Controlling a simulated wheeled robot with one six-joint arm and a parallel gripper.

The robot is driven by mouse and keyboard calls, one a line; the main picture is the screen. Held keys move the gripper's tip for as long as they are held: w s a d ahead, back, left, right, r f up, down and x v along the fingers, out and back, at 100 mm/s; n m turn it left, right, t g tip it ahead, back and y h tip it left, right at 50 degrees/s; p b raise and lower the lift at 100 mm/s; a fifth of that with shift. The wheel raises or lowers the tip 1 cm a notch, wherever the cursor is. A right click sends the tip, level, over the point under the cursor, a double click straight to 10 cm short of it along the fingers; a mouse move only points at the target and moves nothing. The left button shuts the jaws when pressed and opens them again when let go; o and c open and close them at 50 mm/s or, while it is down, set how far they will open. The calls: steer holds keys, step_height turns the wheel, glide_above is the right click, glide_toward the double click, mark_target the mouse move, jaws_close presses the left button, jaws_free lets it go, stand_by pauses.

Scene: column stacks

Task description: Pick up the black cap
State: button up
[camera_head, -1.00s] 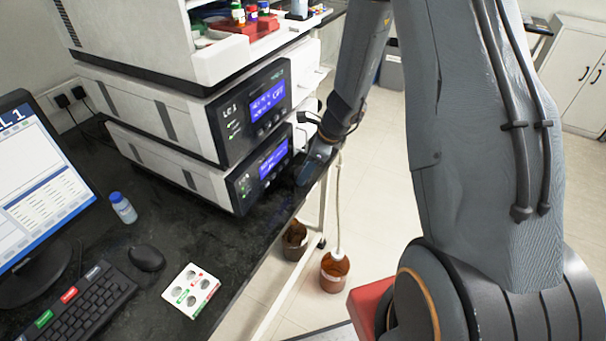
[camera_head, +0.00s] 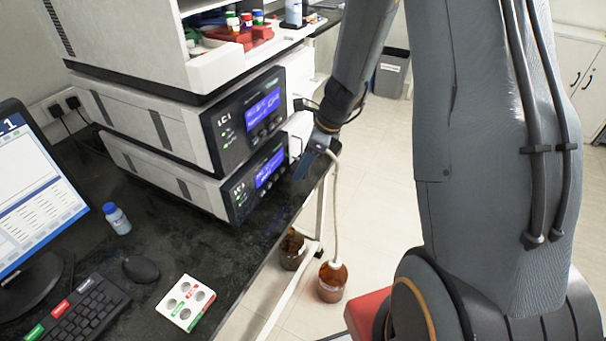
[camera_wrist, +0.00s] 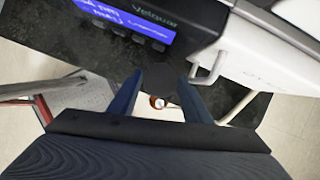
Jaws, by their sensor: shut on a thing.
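In the head view my gripper (camera_head: 308,165) is at the front edge of the black bench (camera_head: 215,258), beside the lower instrument's display. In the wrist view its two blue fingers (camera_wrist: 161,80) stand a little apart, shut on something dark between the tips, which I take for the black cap. No other black cap is clear in either view.
Stacked instruments (camera_head: 205,135) with blue displays stand close to my gripper. A tray (camera_head: 186,302) with round wells, a mouse (camera_head: 141,269), a keyboard and a blue-capped bottle (camera_head: 117,218) lie on the bench. Brown bottles (camera_head: 332,281) stand on the floor below.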

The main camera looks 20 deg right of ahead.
steer(key=shift+r, duration=0.9)
steer(key=s+d+b, duration=0.4)
steer(key=s+d, duration=0.9)
steer(key=s, duration=0.1)
steer(key=shift+d+f, duration=0.25)
steer(key=shift+d, duration=0.15)
